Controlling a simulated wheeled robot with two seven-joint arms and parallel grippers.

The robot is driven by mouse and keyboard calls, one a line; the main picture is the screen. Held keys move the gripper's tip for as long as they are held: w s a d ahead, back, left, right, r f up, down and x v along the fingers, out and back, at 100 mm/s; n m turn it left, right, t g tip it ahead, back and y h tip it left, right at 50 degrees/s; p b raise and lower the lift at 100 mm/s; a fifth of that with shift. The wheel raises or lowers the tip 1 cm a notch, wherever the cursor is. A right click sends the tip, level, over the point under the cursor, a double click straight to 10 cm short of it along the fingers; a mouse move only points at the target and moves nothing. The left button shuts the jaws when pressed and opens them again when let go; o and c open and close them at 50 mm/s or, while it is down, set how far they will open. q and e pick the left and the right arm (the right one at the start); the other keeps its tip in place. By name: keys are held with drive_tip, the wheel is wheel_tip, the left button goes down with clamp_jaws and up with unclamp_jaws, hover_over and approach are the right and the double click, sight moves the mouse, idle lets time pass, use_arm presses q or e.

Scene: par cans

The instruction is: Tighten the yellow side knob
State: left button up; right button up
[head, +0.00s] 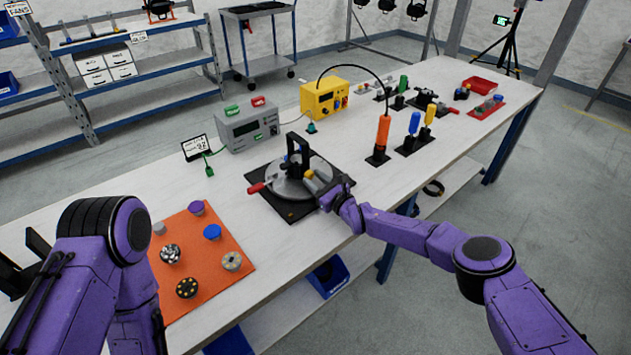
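A round grey fixture (287,188) with a black upright yoke (297,150) stands on a black mat (290,213) in the middle of the table. A red handle (256,188) sticks out at its left. The small yellow side knob (309,174) is on its right side. My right gripper (322,185) is at the fixture's right side, right beside the yellow knob. Its fingers are small and partly hidden, so I cannot tell whether they are closed on the knob. My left arm bends at the lower left; its gripper does not show.
An orange mat (232,272) with several knobs lies at the near left. A grey power box (249,128) and a yellow box (324,99) stand behind the fixture. Upright screwdrivers, including an orange one (382,131), stand to the right.

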drive_tip(key=c, duration=0.5)
drive_tip(key=shift+f+b, duration=0.15)
drive_tip(key=shift+b, duration=0.25)
drive_tip(key=m+b, duration=0.4)
drive_tip(key=shift+f, duration=0.2)
drive_tip(key=shift+r+m+b, duration=0.3)
drive_tip(key=shift+m, duration=0.5)
drive_tip(key=o, duration=1.1)
drive_tip(key=shift+c, duration=0.2)
drive_tip(key=shift+r, duration=0.1)
